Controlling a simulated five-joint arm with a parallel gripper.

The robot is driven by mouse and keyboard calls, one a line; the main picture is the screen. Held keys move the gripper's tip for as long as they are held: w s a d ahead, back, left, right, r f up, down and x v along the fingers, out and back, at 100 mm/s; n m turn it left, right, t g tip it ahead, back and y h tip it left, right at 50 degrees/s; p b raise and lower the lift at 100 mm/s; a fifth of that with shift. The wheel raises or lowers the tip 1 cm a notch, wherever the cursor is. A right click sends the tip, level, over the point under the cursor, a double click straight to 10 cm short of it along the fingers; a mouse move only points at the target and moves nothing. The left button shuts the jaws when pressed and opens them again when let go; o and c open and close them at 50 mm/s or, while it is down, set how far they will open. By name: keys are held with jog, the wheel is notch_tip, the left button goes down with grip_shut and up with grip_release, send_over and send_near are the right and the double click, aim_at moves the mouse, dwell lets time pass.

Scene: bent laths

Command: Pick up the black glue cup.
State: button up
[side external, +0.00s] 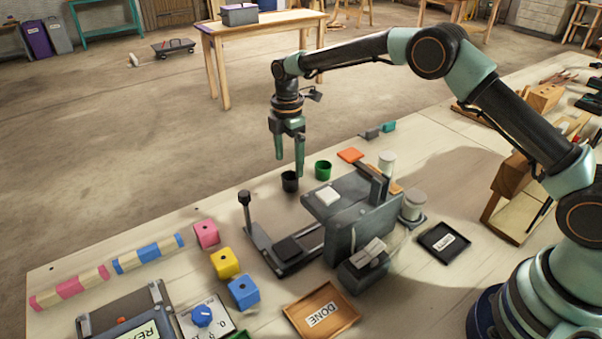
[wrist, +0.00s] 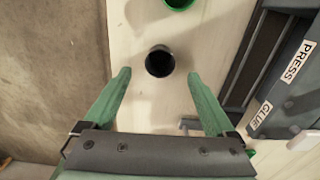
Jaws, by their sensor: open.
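The black glue cup (side external: 290,182) stands upright on the bench near its far edge, and its round open mouth shows in the wrist view (wrist: 160,62). My gripper (side external: 289,172) is above and around the line of the cup in the side view, with its green fingers pointing down. In the wrist view my gripper (wrist: 158,75) is open, with one finger to each side of the cup and visible gaps between. The cup lies just beyond the line of the fingertips there. I cannot tell how far the tips are above the bench.
A green cup (side external: 323,170) stands right of the black one. The grey press (side external: 362,215) is close on the right, its side labelled in the wrist view. A DONE tray (side external: 322,311), coloured blocks (side external: 225,263) and a black tray (side external: 444,242) lie nearer.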

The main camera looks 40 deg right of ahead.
aim_at(290, 177)
jog(key=shift+d+f, duration=0.1)
jog(key=shift+f, duration=2.95)
jog(key=c, duration=1.4)
